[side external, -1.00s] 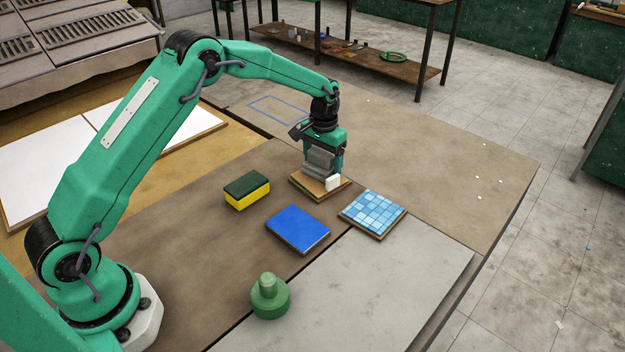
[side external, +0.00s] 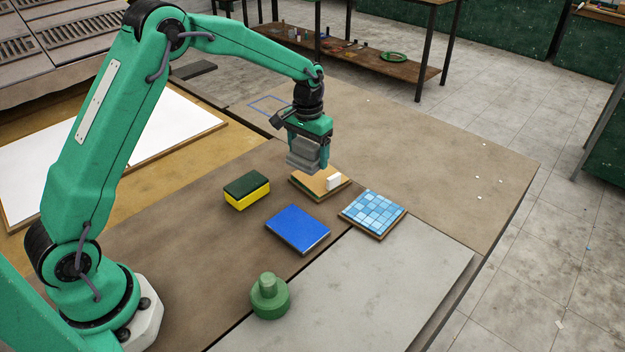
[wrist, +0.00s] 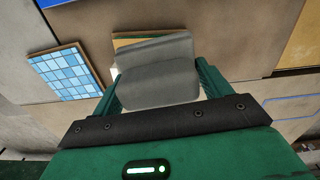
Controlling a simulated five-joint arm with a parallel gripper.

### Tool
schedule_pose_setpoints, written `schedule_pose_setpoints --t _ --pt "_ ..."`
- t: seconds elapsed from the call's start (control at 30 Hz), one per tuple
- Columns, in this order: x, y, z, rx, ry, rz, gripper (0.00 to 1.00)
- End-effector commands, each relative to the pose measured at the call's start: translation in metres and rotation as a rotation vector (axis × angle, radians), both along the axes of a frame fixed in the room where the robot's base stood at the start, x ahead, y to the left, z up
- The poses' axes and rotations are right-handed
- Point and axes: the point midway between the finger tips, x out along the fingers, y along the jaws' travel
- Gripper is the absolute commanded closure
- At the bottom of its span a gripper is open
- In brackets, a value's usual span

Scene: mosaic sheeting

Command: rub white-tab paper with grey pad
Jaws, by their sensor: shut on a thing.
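The white-tab paper (side external: 313,181) is a tan sheet on a board with a green edge, lying flat on the brown table. Its white tab (side external: 333,182) is at its right side. The grey pad (side external: 303,154) is held in my gripper (side external: 306,150), above and slightly left of the paper, apart from it. In the wrist view the grey pad (wrist: 155,75) sits between the fingers and hides most of the paper (wrist: 132,40), of which a tan strip shows. My gripper is shut on the pad.
A blue mosaic tile board (side external: 373,214) lies right of the paper. A blue book-like block (side external: 298,229) lies in front. A yellow and dark green sponge (side external: 247,190) is at left, and a green round-knobbed stamp (side external: 269,297) nearer the front. Table behind the paper is clear.

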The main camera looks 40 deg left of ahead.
Motion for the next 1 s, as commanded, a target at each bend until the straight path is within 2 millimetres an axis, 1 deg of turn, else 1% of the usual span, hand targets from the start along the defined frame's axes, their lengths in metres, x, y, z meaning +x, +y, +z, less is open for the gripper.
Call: schedule_pose_setpoints --t 0.03,0.2,0.4,1.0 --pt "0.001 0.000 0.006 0.000 -0.004 0.000 0.41" --pt "0.001 0.000 0.021 0.000 -0.004 0.000 0.41" --pt "0.001 0.000 0.032 0.000 -0.003 0.000 0.41" --pt "0.000 0.000 0.033 0.000 -0.002 0.000 0.41"
